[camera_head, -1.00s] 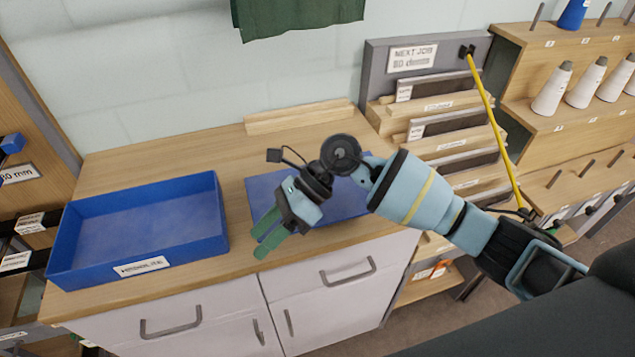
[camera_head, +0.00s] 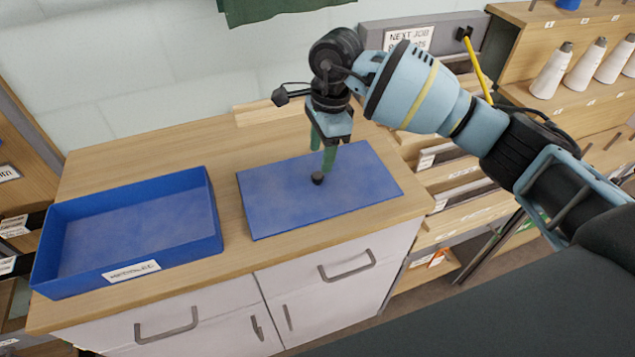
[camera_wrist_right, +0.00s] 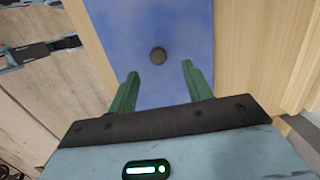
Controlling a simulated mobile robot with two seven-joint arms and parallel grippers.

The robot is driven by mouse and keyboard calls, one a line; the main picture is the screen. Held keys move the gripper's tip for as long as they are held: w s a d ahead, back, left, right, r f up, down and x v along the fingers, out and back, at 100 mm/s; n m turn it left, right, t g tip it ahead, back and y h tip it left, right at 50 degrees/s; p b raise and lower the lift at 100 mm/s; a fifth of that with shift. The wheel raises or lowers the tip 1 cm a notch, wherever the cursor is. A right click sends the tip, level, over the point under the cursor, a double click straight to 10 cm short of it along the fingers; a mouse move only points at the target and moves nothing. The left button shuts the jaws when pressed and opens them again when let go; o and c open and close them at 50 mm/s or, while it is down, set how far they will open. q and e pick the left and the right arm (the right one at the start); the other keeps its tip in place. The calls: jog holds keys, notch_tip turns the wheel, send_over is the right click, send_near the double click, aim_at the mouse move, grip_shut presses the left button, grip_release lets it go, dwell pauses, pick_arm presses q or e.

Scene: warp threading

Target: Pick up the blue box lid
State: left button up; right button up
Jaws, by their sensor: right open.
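The blue box lid (camera_head: 280,203) lies flat on the wooden counter, to the right of the open blue box. It has a small dark round knob (camera_head: 318,178) near its middle. My right gripper (camera_head: 322,160) points down over the lid, with its green fingers just behind and above the knob. In the right wrist view the gripper (camera_wrist_right: 157,85) is open, and the knob (camera_wrist_right: 157,55) stands ahead of the gap between the fingertips. Nothing is between the fingers. My left gripper is not in view.
The open blue box (camera_head: 217,235), with a white label, stands at the left of the counter (camera_head: 235,262). A wooden strip (camera_head: 255,112) lies along the wall. A rack with slats and white cones (camera_head: 551,70) stands at the right. White drawers are below.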

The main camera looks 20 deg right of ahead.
aim_at(317, 175)
jog(key=shift+s+a+f+p, duration=0.1)
jog(key=shift+a+f+p, duration=0.1)
jog(key=shift+f, duration=1.2)
jog(key=shift+s+a+f+p, duration=0.1)
jog(key=shift+a+f+p, duration=0.1)
jog(key=shift+f, duration=1.15)
jog(key=shift+w, duration=0.1)
grip_shut()
